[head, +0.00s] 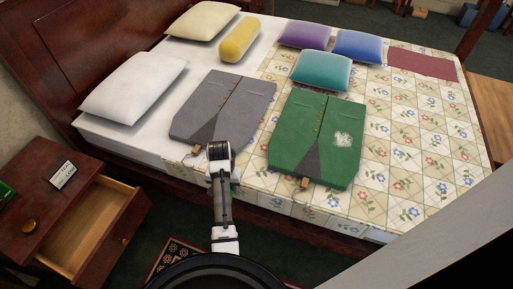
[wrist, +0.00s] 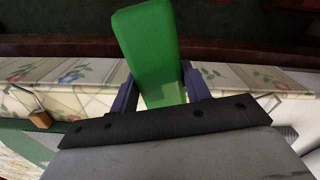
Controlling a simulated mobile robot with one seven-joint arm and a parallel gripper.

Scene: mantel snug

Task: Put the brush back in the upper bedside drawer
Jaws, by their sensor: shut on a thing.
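A green block-shaped thing, which I take to be the brush (wrist: 150,50), is held between the jaws of my gripper (wrist: 158,88) in the wrist view. My gripper is shut on it. Bristles are not visible. The upper bedside drawer (head: 88,228) is pulled open at the left. The part of its pale wooden floor that shows is bare. The bedside cabinet (head: 32,170) stands to the left of the bed, away from my gripper.
The bed (head: 400,190) bears pillows, a grey garment (head: 225,105) and a green garment (head: 290,130). Floor shows between drawer and bed, with a patterned rug (head: 178,258).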

